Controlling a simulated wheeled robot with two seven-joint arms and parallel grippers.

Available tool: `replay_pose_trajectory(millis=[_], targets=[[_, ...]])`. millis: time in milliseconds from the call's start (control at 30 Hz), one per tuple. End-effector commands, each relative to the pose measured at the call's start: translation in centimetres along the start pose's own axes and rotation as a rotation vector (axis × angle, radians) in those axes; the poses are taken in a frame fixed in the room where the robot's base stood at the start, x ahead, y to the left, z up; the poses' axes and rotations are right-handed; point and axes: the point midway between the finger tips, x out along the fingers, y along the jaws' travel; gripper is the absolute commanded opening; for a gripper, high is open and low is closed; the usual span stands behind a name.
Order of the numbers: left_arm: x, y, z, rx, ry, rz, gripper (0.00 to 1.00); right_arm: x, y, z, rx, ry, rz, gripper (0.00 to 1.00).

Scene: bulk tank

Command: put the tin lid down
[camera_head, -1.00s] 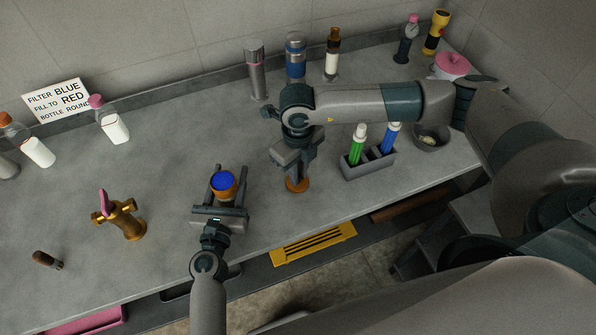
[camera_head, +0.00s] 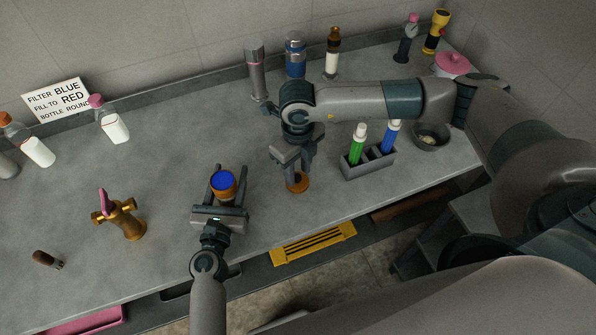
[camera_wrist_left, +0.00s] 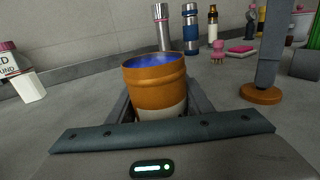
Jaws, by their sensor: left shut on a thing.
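The tin lid (camera_head: 299,183) is a round copper-brown disc lying flat on the counter, right of the tin. My right gripper (camera_head: 297,178) is directly over it, with its fingers spread apart, and partly hides it. In the left wrist view the lid (camera_wrist_left: 261,94) lies on the counter under a grey finger of my right gripper. My left gripper (camera_head: 222,190) is shut on the open copper tin (camera_wrist_left: 155,77), which stands upright with blue contents (camera_head: 222,179) and a pale lower band.
A brass tap (camera_head: 126,219) and a dark stubby object (camera_head: 47,260) are at left. A grey holder (camera_head: 369,164) with green and blue markers stands right of the lid. Bottles and flasks (camera_head: 295,55) line the back.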

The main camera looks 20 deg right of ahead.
Motion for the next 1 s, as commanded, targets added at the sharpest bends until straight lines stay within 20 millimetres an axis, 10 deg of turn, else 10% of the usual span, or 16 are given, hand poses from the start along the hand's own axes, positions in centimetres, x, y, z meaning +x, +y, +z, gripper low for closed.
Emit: replay_pose_trajectory(millis=[600, 1000], targets=[[0.0, 0.0, 0.0, 0.000, 0.000, 0.000, 0.19, -9.7, 0.0, 0.1, 0.000, -0.003, -0.001, 0.34], [0.0, 0.0, 0.0, 0.000, 0.000, 0.000, 0.19, -11.3, 0.0, 0.0, -0.001, 0.000, 0.000, 0.34]])
